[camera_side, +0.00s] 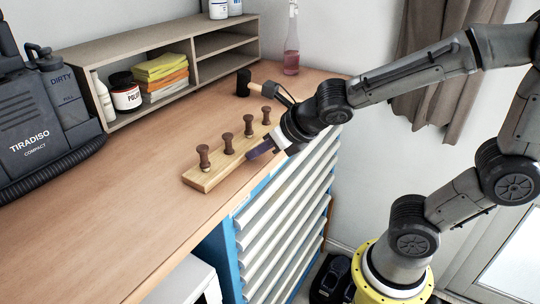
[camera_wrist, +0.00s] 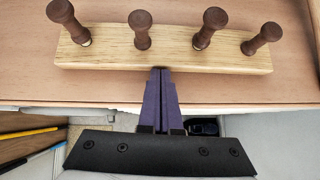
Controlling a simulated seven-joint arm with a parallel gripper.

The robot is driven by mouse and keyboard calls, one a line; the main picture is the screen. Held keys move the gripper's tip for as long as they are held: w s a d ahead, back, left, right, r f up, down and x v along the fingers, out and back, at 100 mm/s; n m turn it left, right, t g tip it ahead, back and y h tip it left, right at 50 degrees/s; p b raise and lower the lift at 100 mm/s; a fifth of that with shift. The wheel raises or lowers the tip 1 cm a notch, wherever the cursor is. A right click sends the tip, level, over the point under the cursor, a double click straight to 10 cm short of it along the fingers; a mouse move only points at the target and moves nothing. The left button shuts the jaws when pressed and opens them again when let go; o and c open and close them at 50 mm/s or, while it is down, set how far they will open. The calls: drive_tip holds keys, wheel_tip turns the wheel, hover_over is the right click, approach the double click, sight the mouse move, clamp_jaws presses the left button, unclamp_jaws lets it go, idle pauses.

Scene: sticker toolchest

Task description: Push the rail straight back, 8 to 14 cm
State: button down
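The rail (camera_side: 208,181) is a pale wooden board with several dark brown pegs standing on it. It lies on the worktop near the front edge. It also shows in the wrist view (camera_wrist: 112,56), running left to right across the top. My gripper (camera_side: 252,153) is low at the front long side of the rail, near its middle. In the wrist view its purple fingers (camera_wrist: 162,70) lie side by side, shut with nothing between them. The tips meet the rail's near edge in the picture; I cannot tell if they touch it.
The wooden worktop (camera_side: 110,218) is clear between the rail and the shelf unit (camera_side: 222,75). A black-headed mallet (camera_side: 243,83) is beyond the rail's far end. A pink bottle (camera_side: 291,50) stands at the back. A black vacuum (camera_side: 45,105) is at left. Drawers (camera_side: 290,205) lie below the edge.

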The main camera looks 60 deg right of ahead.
sight(236, 146)
drive_tip(key=w, duration=0.9)
drive_tip(key=shift+d, duration=0.3)
drive_tip(key=shift+s, duration=0.1)
drive_tip(key=s, duration=0.4)
drive_tip(key=shift+s+a+r, duration=0.2)
drive_tip(key=shift+r, duration=0.05)
drive_tip(key=s+d+r+m, duration=0.2)
drive_tip(key=s+r+m, duration=0.1)
drive_tip(key=s+r, duration=0.55)
drive_tip(key=s+f+m+g, duration=0.1)
drive_tip(key=s+f+m, duration=0.2)
drive_tip(key=m, duration=1.3)
drive_tip(key=s+f+m+g, duration=0.2)
drive_tip(key=s+f+m, duration=0.2)
drive_tip(key=s+m, duration=0.5)
drive_tip(key=m, duration=0.7)
drive_tip(key=shift+s+a+f+y, duration=0.2)
drive_tip(key=shift+s+f+y, duration=0.1)
drive_tip(key=shift+s, duration=0.05)
